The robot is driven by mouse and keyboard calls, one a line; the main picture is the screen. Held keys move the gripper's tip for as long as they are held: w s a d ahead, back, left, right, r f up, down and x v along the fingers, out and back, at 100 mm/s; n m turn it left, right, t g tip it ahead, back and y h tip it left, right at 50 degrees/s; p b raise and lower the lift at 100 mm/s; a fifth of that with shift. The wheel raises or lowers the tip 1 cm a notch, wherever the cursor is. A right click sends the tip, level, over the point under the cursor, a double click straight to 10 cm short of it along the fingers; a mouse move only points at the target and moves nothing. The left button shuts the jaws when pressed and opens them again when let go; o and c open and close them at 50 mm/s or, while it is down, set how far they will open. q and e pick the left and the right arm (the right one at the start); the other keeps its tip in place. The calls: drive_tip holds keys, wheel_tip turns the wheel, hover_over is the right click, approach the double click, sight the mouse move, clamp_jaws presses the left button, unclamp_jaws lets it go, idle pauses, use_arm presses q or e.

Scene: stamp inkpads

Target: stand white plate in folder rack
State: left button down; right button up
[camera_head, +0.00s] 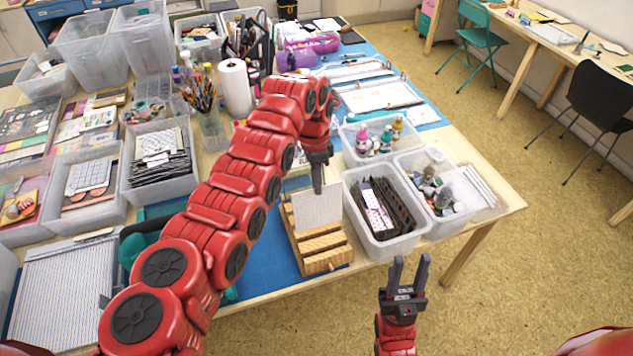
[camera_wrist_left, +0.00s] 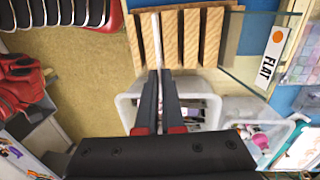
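The wooden folder rack (camera_head: 325,262) stands on the blue mat, with several parallel slats and slots. The white plate (camera_head: 318,209) stands upright at the rack, its lower edge hidden behind a front slat. In the left wrist view the plate (camera_wrist_left: 157,40) shows edge-on as a thin pale strip between two slats of the rack (camera_wrist_left: 190,38). My left gripper (camera_head: 318,182) is at the plate's top edge. In the wrist view its fingers (camera_wrist_left: 161,78) are close together with the plate's edge between them. My right gripper (camera_head: 404,272) is open and empty, off the table's front edge.
A clear bin of dark folders (camera_head: 385,215) stands just right of the rack, and another bin with bottles (camera_head: 445,192) beyond it. Several filled bins crowd the table's left. A clear panel labelled FLAT (camera_wrist_left: 270,55) is beside the rack in the wrist view.

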sight(318, 208)
use_arm(q)
drive_tip(key=f+b, duration=0.1)
drive_tip(key=f, duration=0.2)
drive_tip(key=f+b, duration=0.1)
drive_tip(key=f, duration=0.2)
drive_tip(key=s+f+b, duration=0.1)
drive_tip(key=f+b, duration=0.1)
drive_tip(key=shift+d+f, duration=0.15)
drive_tip(key=shift+f, duration=0.25)
drive_tip(key=c, duration=1)
unclamp_jaws()
drive_tip(key=shift+r, duration=0.2)
drive_tip(key=shift+w+r, duration=0.2)
drive_tip(key=shift+r, duration=0.95)
drive_tip(key=shift+w+r, duration=0.15)
drive_tip(key=shift+r, duration=1)
